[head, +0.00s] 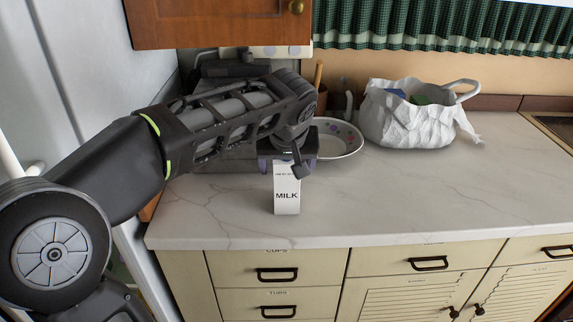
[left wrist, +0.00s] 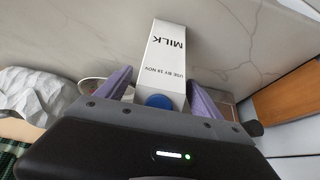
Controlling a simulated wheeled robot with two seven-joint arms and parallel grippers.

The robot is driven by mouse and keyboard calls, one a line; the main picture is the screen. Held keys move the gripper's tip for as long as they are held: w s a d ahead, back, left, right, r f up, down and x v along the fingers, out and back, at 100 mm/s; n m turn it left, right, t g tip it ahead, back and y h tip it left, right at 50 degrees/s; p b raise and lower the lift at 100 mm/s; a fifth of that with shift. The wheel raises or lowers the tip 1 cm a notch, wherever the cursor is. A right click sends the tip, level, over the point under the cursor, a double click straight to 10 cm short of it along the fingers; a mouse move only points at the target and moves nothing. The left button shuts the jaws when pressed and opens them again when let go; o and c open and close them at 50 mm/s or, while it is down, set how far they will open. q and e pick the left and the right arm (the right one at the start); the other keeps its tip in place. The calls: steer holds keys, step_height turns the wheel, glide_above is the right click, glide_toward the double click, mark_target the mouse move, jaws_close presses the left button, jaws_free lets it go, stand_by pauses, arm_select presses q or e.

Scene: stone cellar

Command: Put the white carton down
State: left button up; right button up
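The white milk carton (head: 287,196) stands upright on the pale marble counter (head: 400,195), near its front edge. In the left wrist view the carton (left wrist: 167,52) shows its printed side and blue cap, between the two purple fingers of my left gripper (left wrist: 160,78). The fingers look spread, with a narrow gap at the left side of the carton; contact on the right side is hard to tell. In the head view my left gripper (head: 285,163) is around the carton's upper part, which it partly hides. My right gripper is not in view.
A dotted plate or bowl (head: 342,140) lies behind the carton to the right. A crumpled white bag (head: 405,122) stands farther right. Dark appliances are behind my left arm, under a wooden cupboard (head: 215,22). The counter's right front is clear.

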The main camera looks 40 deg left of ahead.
arm_select(q)
steer(key=shift+r, duration=0.3)
steer(key=v, duration=1.1)
steer(key=shift+s+d+r+p, duration=0.2)
steer(key=shift+r+p, duration=0.1)
steer(key=shift+p, duration=0.05)
steer(key=o, duration=0.3)
